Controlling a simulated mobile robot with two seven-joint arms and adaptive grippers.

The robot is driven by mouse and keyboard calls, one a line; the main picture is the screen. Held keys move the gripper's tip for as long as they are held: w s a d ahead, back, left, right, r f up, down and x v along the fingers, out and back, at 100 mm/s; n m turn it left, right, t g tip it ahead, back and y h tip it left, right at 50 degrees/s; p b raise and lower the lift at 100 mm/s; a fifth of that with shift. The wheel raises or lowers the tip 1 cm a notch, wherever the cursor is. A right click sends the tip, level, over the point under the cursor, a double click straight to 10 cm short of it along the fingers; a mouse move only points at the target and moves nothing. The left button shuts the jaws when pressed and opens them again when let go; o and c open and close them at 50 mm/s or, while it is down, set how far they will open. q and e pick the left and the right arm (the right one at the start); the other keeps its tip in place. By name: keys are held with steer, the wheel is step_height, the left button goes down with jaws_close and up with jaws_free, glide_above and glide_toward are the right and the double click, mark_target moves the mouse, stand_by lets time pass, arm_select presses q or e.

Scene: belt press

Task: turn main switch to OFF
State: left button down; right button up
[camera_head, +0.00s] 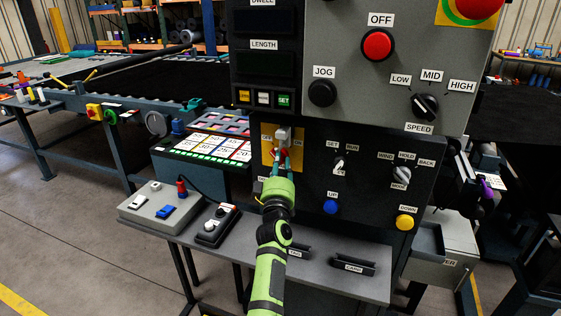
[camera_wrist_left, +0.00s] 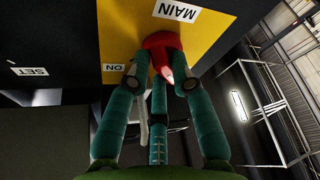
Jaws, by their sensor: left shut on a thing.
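The main switch is a red knob (camera_wrist_left: 163,48) on a yellow plate (camera_head: 266,156), low on the dark control panel. An OFF label (camera_head: 266,138) is at the plate's left and an ON label (camera_head: 298,143) at its right. In the left wrist view the plate shows a MAIN label (camera_wrist_left: 177,10) upside down, and the knob's pale tip lies between the fingers. My left gripper (camera_head: 283,152) is shut on the red knob, with teal fingers on both sides. The fingers hide much of the knob, so its exact angle is unclear. My right gripper is not in view.
A red OFF button (camera_head: 377,45) and a speed knob (camera_head: 425,106) sit on the grey panel above. SET/RUN (camera_head: 340,162) and MODE (camera_head: 400,176) knobs are to the right. A shelf (camera_head: 190,240) below holds a grey button box (camera_head: 160,206) and a dark remote (camera_head: 217,225).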

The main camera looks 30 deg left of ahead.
arm_select(q)
steer(key=shift+s+a+r+n+y, duration=0.15)
steer(key=shift+r+n+y, duration=0.15)
steer(key=shift+r, duration=0.25)
steer(key=c, duration=1.1)
jaws_free()
steer(key=shift+o, duration=0.2)
steer(key=shift+a+f, duration=0.1)
steer(key=shift+f, duration=0.2)
